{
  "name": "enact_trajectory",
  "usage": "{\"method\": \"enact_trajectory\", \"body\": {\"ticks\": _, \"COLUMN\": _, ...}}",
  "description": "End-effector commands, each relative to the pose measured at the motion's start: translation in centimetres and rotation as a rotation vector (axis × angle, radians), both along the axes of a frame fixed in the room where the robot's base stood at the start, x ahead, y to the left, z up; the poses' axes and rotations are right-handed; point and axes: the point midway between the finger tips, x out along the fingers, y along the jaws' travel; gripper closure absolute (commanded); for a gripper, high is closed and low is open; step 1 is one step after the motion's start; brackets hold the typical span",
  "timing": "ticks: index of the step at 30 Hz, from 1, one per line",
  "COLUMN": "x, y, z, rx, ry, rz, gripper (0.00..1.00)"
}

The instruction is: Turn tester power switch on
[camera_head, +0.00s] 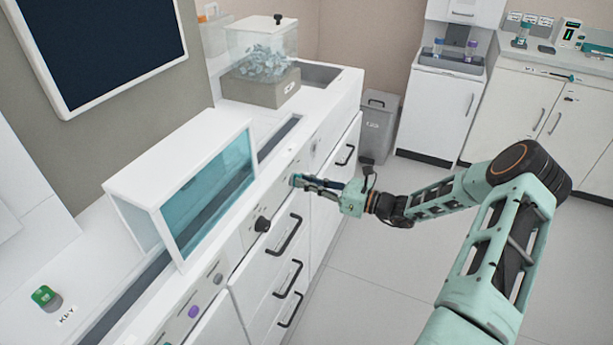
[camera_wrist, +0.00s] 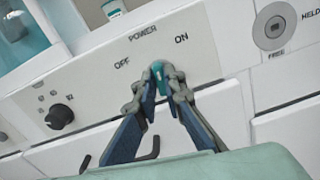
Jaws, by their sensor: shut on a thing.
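The tester's power switch (camera_wrist: 157,68) is a small teal lever on the white front panel (camera_wrist: 105,72), under the word POWER, between the OFF and ON labels. My gripper (camera_wrist: 162,84) is shut on the lever, one finger on each side. The lever's tip shows between the fingertips; its base is mostly hidden, and I cannot tell which label it points to. In the head view my gripper (camera_head: 299,181) touches the panel just right of the black dial (camera_head: 262,224); the switch is hidden there.
Above the panel is a long white housing with a teal window (camera_head: 208,195). Drawers with black handles (camera_head: 284,236) lie below. A round grey lock marked FREE and HELD (camera_wrist: 274,27) is right of the switch. A grey bin (camera_head: 378,127) stands on the otherwise open floor.

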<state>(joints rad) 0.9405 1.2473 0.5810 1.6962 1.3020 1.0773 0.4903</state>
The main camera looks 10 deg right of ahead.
Motion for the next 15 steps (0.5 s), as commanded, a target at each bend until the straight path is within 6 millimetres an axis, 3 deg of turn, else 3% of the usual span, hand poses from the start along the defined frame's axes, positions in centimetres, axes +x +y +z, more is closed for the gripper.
{"method": "enact_trajectory", "body": {"ticks": 15, "x": 0.17, "y": -0.13, "z": 0.0, "rx": 0.266, "ry": 0.367, "rz": -0.001, "gripper": 1.0}}
